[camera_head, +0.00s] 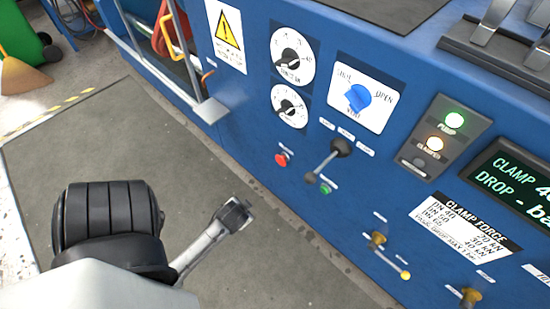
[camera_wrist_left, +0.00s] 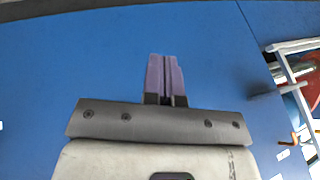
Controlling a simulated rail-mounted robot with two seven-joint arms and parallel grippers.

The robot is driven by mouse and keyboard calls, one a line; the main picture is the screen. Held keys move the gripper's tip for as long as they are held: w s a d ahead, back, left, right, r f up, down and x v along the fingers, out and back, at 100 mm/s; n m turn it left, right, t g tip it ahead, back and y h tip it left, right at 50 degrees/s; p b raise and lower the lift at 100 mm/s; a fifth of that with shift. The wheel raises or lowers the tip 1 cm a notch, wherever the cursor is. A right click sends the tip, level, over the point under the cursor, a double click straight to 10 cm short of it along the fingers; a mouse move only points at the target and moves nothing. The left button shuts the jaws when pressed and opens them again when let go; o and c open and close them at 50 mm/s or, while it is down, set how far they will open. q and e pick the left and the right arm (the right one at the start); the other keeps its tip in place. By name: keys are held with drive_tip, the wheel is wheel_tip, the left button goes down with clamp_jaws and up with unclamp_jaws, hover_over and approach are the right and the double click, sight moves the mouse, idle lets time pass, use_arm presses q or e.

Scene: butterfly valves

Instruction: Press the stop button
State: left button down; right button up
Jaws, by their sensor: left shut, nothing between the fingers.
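A small red button (camera_head: 281,159) sits on the blue panel in the head view, left of a black-knobbed lever (camera_head: 341,147). A green button (camera_head: 326,188) is below and right of it. I take the red one as the stop button; its label is too small to read. My left gripper (camera_head: 236,213) is left of and below the red button, clear of it. In the left wrist view its purple fingers (camera_wrist_left: 165,72) are shut and empty, before plain blue surface; no red button shows there. My right gripper is not in view.
Two white dials (camera_head: 292,55), a blue selector knob (camera_head: 357,97), lit indicator lamps (camera_head: 453,120) and a display (camera_head: 518,178) share the panel. Small brass-coloured handles (camera_head: 377,240) stick out below. A grey rail frame (camera_head: 208,108) stands out at the left. Open floor lies in front.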

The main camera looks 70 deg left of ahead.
sight(280, 162)
use_arm(q)
drive_tip(key=s+a+f+m+t+y, duration=0.1)
drive_tip(key=s+a+m+t+y, duration=0.1)
drive_tip(key=a+m+t+y, duration=0.45)
drive_tip(key=w+d+r+m+t+h, duration=0.2)
drive_tip(key=w+r+m+t+h, duration=0.3)
drive_tip(key=m, duration=0.5)
drive_tip(key=shift+w+d+r+m+t, duration=0.25)
drive_tip(key=shift+w+m+t, duration=0.15)
drive_tip(key=shift+t, duration=0.85)
drive_tip(key=b+x, duration=0.4)
drive_tip(key=x, duration=0.9)
drive_tip(key=shift+w+a+b, duration=0.15)
drive_tip(key=shift+w+b, duration=0.1)
drive_tip(key=shift+b, duration=0.1)
drive_tip(key=shift+w, duration=0.2)
